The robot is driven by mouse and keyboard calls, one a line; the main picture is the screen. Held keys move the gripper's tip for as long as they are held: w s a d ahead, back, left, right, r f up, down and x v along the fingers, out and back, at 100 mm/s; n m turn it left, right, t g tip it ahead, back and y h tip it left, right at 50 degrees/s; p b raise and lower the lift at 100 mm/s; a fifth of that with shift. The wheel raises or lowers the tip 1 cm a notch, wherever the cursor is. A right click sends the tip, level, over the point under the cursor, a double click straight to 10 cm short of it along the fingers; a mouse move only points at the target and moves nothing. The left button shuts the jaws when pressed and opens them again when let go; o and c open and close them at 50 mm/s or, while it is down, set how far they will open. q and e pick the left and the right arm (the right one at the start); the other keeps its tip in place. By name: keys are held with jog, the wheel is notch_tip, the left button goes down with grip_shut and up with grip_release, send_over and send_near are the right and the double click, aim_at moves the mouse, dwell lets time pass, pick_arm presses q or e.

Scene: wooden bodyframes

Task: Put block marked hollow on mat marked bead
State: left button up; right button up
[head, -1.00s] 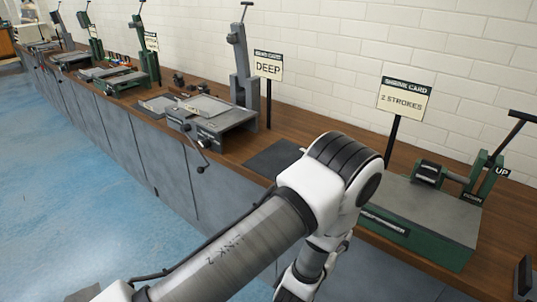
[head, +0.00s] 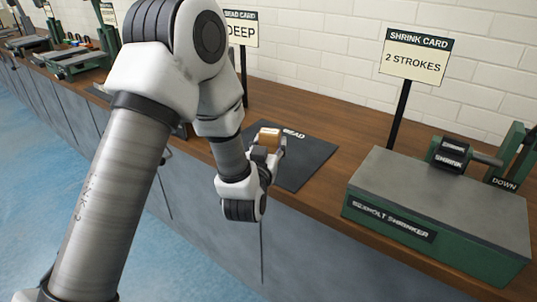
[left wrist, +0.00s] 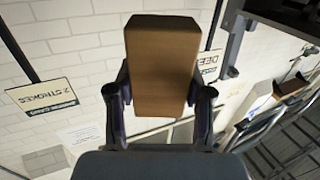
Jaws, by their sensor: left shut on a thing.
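A small tan-brown block (head: 268,136) is in my left gripper (head: 271,146). The block fills the middle of the left wrist view (left wrist: 161,68), with a finger (left wrist: 112,101) on each side of it. No marking can be read on the faces I see. The dark grey mat (head: 306,164) with the word BEAD lies on the wooden bench. The block appears over the mat's left-back part in the head view; I cannot tell whether it touches the mat. My left arm hides what is behind it. My right gripper is not in view.
The green shrinker (head: 438,213) with a grey top stands right of the mat. The shrink card sign (head: 415,58) on its post rises behind. The bead card sign (head: 242,30) stands behind my arm. More machines (head: 75,62) line the bench at left.

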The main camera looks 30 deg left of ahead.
pick_arm(q)
jog(key=w+a, duration=0.2)
jog(key=w, duration=0.1)
jog(key=shift+a+f, duration=0.1)
jog(key=shift+a, duration=0.05)
notch_tip(320, 180, down, 3)
jog(key=shift+w+f, duration=0.15)
jog(key=shift+f, duration=0.2)
jog(key=shift+f+b, duration=0.15)
jog(key=shift+b, duration=0.25)
jog(key=o, duration=1.2)
